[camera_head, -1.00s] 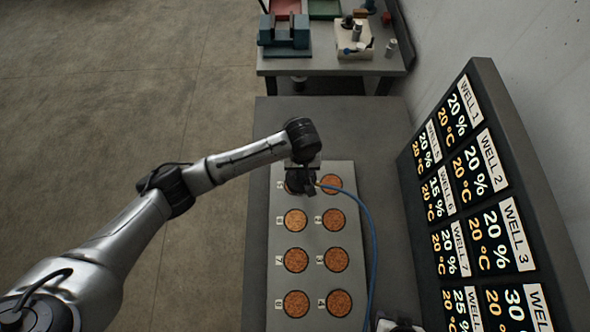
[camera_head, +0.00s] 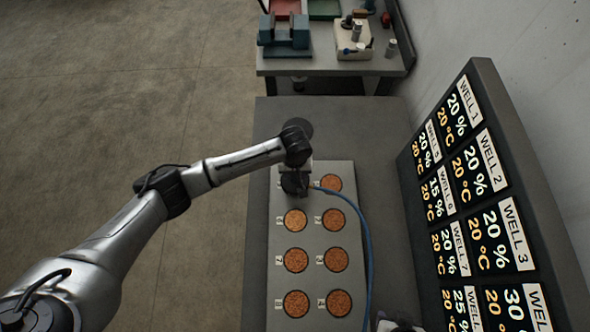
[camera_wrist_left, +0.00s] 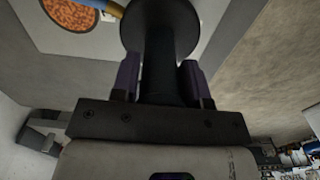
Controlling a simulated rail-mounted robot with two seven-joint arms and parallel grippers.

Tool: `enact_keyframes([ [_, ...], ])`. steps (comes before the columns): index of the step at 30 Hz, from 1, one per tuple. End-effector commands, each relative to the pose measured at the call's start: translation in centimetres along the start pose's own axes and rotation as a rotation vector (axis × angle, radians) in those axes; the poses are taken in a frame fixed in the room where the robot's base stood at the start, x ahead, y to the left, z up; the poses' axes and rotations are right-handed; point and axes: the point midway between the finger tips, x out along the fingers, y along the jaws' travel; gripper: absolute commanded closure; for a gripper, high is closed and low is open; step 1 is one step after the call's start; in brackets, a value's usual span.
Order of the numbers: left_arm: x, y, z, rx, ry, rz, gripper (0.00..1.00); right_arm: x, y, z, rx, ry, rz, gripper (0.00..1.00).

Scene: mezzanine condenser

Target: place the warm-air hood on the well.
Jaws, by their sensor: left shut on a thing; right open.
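My left gripper (camera_wrist_left: 160,85) is shut on the dark warm-air hood (camera_wrist_left: 160,28), with one finger on each side of its neck. In the head view the hood (camera_head: 294,184) is over the far left corner of the pale well plate (camera_head: 317,282), covering the well there. I cannot tell whether it touches the plate. A blue hose (camera_head: 354,207) runs from the hood to the right and toward the front. Several round wells with orange grains show uncovered, including the far right well (camera_head: 331,184) and the second well on the left (camera_head: 295,220).
A tilted display (camera_head: 475,215) at the right lists percentages and temperatures by well; well 6 reads 15 %, most read 20 %. A back table (camera_head: 335,66) carries a vise and other tools. The grey bench is clear beyond the plate.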

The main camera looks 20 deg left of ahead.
Motion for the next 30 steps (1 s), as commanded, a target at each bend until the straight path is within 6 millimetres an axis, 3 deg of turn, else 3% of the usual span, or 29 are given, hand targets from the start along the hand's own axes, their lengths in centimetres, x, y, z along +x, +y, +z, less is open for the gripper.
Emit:
enact_keyframes([
  [4,0.1,0.1,0.0,0.000,0.000,0.001,1.00,-0.1,-0.1,-0.1,0.004,0.001,-0.003,0.57],
  [5,0.3,0.0,0.0,0.000,0.000,0.000,0.58,-0.1,-0.1,-0.1,0.004,0.001,-0.003,0.57],
  [12,0.3,0.0,0.0,0.000,0.000,0.000,0.35,-0.1,-0.2,-0.1,0.007,0.001,-0.006,0.57],
  [22,-0.1,0.0,0.0,0.000,0.001,0.000,0.33,0.0,-0.2,0.0,0.006,0.001,-0.005,0.57],
  [30,-4.3,0.1,-0.1,0.001,0.002,0.002,0.33,-0.3,0.1,-0.1,-0.002,0.000,0.002,0.57],
])
